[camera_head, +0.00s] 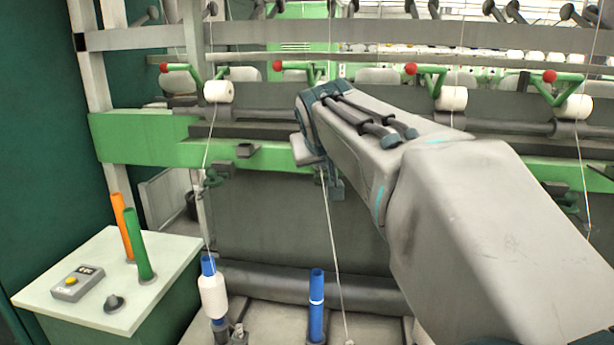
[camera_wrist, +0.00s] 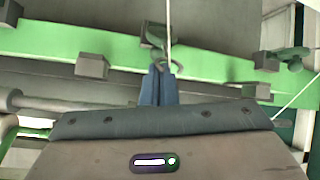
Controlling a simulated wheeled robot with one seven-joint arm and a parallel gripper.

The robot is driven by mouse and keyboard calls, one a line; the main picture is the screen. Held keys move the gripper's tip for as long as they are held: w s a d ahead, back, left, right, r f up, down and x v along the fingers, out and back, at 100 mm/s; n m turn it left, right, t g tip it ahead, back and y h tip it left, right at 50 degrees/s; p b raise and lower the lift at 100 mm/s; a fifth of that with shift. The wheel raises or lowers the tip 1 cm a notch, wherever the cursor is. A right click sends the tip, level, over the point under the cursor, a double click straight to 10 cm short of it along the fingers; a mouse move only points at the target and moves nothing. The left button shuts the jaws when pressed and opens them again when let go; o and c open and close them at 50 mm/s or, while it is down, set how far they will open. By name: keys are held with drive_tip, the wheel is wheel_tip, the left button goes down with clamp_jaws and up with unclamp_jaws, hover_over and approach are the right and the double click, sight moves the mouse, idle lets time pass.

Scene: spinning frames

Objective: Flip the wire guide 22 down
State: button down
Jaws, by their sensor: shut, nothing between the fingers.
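My gripper (camera_head: 334,188) is at the green rail (camera_head: 240,152) in the head view, below the end of my arm. In the wrist view, its blue-grey fingers (camera_wrist: 159,84) are together and empty. A small grey wire guide (camera_wrist: 162,58) sits on the green rail just beyond the fingertips, with a white thread (camera_wrist: 169,22) running by it. I cannot tell whether the fingers touch the guide. In the head view my arm hides this guide. No number is readable on it.
Another wire guide (camera_wrist: 290,57) is on the rail at right in the wrist view. Dark blocks (camera_wrist: 92,66) stick out from the rail. In the head view, a white bobbin (camera_head: 213,296) and a blue tube (camera_head: 317,305) stand below. A control table (camera_head: 180,250) is at left.

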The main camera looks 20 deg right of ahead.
drive_tip(key=s+a+f+t+h+b, duration=0.2)
drive_tip(key=f+b, duration=0.6)
drive_tip(key=b, duration=1.4)
drive_tip(key=shift+s+f+t, duration=0.3)
drive_tip(key=shift+s+t, duration=0.35)
drive_tip(key=shift+t, duration=0.55)
